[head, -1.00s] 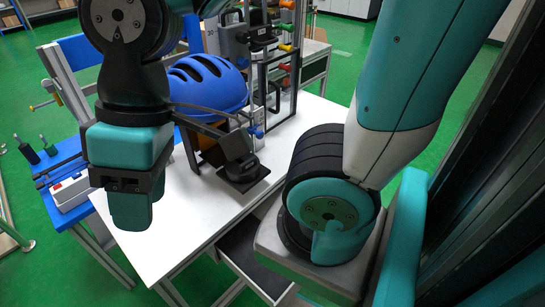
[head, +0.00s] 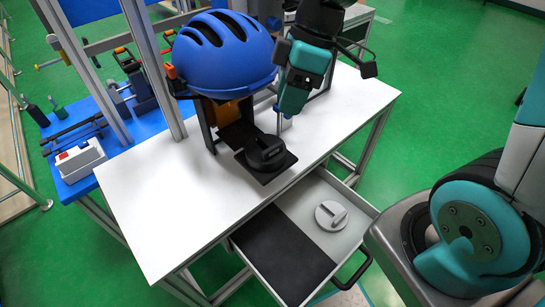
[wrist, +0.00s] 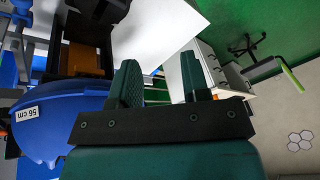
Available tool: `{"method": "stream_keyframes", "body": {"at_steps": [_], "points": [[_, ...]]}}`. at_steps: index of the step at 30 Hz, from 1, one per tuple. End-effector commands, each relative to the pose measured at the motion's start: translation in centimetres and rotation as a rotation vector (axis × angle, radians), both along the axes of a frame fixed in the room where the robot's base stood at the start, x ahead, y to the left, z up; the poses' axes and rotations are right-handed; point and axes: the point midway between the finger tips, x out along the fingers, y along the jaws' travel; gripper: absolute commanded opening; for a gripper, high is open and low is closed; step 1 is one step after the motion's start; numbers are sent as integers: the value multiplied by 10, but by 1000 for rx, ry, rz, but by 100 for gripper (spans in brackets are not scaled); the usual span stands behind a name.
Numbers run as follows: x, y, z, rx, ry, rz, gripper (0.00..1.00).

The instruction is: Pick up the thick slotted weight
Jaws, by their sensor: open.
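A round pale grey disc (head: 331,215) with a raised bar or slot across its top lies in the open drawer in the head view. It looks like the slotted weight, but I cannot tell its thickness. My gripper (head: 291,104) is over the white table, right of the blue helmet, up and left of the drawer and away from the disc. In the wrist view my gripper (wrist: 158,76) has its two green fingers apart with nothing between them. The disc cannot be made out in the wrist view.
The open drawer (head: 353,236) juts out from under the white table (head: 165,208), with a dark mat on its left. The blue helmet (head: 222,52) sits over a black base plate (head: 266,166) holding a round black piece. The table's front left is clear.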

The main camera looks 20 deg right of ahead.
Motion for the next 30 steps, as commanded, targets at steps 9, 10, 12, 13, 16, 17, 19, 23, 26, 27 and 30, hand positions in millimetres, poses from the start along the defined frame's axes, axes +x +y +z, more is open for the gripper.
{"method": "stream_keyframes", "body": {"at_steps": [9, 10, 12, 13, 16, 17, 19, 23, 26, 27, 30], "points": [[80, -97, -141, 60, -137, 489, 43], [82, -102, -148, 65, -146, 518, 43], [86, -111, -159, 73, -163, 565, 43], [86, -112, -162, 75, -168, 581, 43], [86, -107, -167, 80, -178, 609, 43], [85, -103, -166, 79, -180, 612, 43], [81, -90, -166, 80, -179, 615, 43], [75, -67, -165, 80, -180, 614, 43], [72, -55, -166, 79, -181, 611, 43], [72, -52, -166, 79, -180, 610, 43], [70, -46, -166, 79, -179, 610, 43]]}}
